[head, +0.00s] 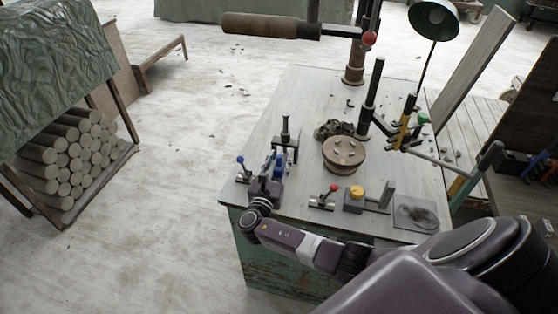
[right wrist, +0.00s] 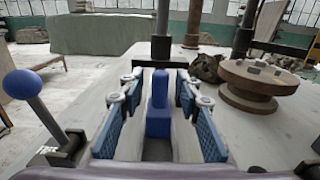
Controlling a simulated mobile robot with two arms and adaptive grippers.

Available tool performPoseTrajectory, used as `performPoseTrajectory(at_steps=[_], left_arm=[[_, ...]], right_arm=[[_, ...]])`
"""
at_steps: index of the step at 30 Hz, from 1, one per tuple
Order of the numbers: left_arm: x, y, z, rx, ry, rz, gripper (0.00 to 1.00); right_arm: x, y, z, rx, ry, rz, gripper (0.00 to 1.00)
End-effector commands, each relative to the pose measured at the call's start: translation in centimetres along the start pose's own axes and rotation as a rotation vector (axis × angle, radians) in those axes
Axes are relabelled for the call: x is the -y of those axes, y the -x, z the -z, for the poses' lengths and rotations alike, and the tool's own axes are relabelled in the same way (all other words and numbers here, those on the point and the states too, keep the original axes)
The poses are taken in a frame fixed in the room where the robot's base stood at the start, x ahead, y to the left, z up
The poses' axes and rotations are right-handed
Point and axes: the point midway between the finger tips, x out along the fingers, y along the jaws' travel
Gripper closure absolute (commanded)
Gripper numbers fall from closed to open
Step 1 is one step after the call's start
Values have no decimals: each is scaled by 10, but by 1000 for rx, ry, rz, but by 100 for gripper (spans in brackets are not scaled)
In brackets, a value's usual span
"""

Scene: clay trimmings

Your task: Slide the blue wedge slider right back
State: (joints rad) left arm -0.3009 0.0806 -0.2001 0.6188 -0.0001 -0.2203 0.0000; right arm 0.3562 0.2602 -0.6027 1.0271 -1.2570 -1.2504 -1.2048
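The blue wedge slider (right wrist: 158,112) stands in a pale channel in the right wrist view, with a dark upright post (right wrist: 162,38) behind it. My right gripper (right wrist: 160,98) is open, its blue-padded fingers on either side of the slider. A gap shows between the slider and each finger, so it is not clamped. In the head view my right gripper (head: 272,164) is at the front left of the bench, before the dark post (head: 285,131). The slider is hard to tell from the blue finger pads there. My left gripper is not in view.
A blue-knobbed lever (right wrist: 24,86) stands close left of my right gripper. On the bench (head: 300,100) are a round brown wheel (head: 343,152), a red-knobbed lever (head: 331,189) and a yellow knob (head: 356,192). A tall dark handle (head: 373,88) rises farther back.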

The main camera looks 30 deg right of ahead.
Motion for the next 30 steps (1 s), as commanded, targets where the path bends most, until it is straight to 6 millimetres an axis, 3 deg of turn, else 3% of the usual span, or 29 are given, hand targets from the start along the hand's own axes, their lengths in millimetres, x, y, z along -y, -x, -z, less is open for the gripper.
performPoseTrajectory(at_steps=[10,24,30], left_arm=[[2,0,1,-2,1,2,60],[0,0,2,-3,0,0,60],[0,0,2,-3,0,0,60]], right_arm=[[0,10,1,-2,0,-1,69],[0,101,1,-3,-1,-2,69],[0,118,0,-1,-1,0,69]])
